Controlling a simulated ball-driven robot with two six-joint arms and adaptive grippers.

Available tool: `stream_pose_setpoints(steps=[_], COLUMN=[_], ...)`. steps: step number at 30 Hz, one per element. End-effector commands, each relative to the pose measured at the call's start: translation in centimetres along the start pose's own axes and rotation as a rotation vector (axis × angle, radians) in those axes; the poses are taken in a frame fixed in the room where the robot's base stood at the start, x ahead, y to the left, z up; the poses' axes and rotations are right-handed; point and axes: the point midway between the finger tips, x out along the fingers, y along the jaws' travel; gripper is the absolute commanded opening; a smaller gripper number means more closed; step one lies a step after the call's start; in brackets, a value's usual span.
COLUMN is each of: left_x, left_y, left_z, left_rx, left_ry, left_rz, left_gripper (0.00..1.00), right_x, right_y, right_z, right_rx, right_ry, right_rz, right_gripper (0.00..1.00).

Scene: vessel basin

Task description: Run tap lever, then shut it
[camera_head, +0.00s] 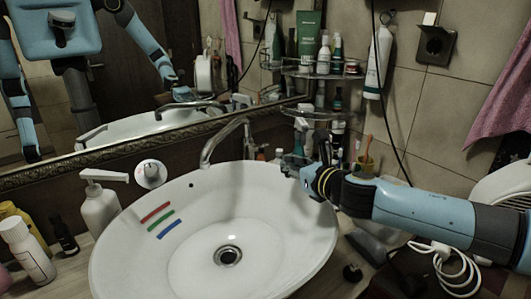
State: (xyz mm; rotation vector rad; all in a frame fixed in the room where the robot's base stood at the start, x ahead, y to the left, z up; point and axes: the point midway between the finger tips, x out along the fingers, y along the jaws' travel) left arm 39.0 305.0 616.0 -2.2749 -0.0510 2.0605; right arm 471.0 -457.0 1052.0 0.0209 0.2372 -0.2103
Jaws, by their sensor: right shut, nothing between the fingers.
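The metal tap (222,144) curves over the back of the white oval basin (120,262). No stream of water shows below its spout. I cannot make out a separate lever clearly. A round white and chrome fitting (150,174) sits behind the basin's left rear rim. My right gripper (290,165) is over the basin's right rear rim, to the right of the tap. It is shut and empty, and apart from the tap spout. My left gripper does not show directly; the mirror shows a dim reflection of my arms.
A white pump bottle (99,204) and other bottles stand left of the basin. A glass shelf (318,75) with toiletries stands behind my right arm. A white cable (455,275) lies at right. Red, green and blue strips (160,222) mark the basin's inside.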

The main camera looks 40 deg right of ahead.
Motion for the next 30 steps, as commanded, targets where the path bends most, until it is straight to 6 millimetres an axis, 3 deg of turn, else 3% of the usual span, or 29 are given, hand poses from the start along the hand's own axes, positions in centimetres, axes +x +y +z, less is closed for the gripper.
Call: stream_pose_setpoints(steps=[9, 15, 30], left_x=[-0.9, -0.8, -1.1], left_y=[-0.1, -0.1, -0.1], left_z=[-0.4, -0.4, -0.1], left_rx=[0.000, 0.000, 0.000], left_ry=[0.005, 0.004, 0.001], left_rz=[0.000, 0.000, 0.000], left_gripper=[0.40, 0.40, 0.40], right_x=[5.8, 8.2, 8.8], right_y=[0.1, 0.1, 0.1], right_z=[0.2, 0.1, 0.4], right_rx=[0.006, 0.005, 0.004], right_ry=[-0.003, -0.002, -0.002], right_rz=[-0.001, 0.000, 0.001], right_gripper=[0.00, 0.00, 0.00])
